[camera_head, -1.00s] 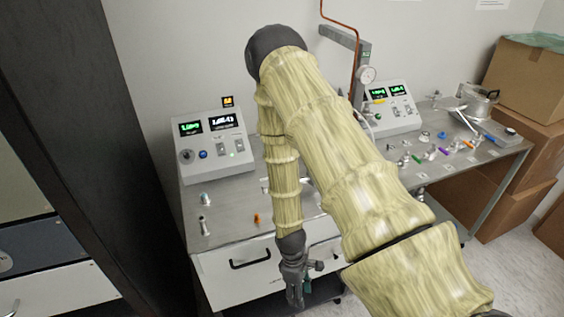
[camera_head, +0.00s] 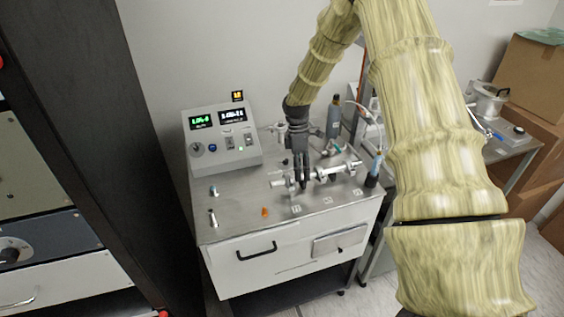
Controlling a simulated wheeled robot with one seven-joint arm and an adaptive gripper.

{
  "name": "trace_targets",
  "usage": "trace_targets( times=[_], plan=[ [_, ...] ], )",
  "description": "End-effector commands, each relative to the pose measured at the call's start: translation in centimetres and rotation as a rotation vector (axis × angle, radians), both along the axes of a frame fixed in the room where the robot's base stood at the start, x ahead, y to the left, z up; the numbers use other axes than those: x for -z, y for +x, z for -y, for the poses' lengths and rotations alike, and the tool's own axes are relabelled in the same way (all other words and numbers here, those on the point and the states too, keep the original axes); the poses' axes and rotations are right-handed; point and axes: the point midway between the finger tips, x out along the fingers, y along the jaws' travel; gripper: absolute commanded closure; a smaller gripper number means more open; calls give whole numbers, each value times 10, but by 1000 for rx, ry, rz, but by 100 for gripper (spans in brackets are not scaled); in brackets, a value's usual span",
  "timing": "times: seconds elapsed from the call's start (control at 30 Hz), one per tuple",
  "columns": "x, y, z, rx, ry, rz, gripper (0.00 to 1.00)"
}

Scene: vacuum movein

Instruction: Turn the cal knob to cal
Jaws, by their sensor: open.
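A grey control box (camera_head: 222,159) stands at the back left of the bench, with a green display and a white display on its sloped face. The labels are too small to read, so I cannot tell which control is the cal knob. My gripper (camera_head: 303,184) points down over the metal pipe assembly (camera_head: 330,172), to the right of the box and apart from its controls. It is open; the finger gap is hard to see.
Small fittings (camera_head: 213,216) and an orange piece (camera_head: 265,212) lie on the bench's front left. A dark bottle (camera_head: 334,116) stands behind the pipes. A tall black cabinet (camera_head: 100,130) borders the left. The bench before the box is mostly clear.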

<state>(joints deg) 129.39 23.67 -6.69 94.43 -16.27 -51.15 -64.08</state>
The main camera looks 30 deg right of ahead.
Motion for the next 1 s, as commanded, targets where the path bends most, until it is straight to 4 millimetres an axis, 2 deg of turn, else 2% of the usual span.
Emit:
trace_targets(
  times=[0.03, 0.17, 0.3, 0.43, 0.53, 0.67, 0.77, 1.0],
  plan=[
    [6, 15, 4, 15, -10, 28, 56],
    [1, 58, 13, 68, -39, 105, 56],
    [-9, 106, 25, 133, -68, 198, 56],
    [-23, 140, 33, 185, -86, 268, 56],
    [-30, 153, 37, 207, -92, 296, 56],
    [-30, 159, 38, 217, -95, 305, 56],
    [-22, 158, 38, 217, -95, 304, 56],
    [9, 157, 38, 216, -94, 304, 56]
  ],
)
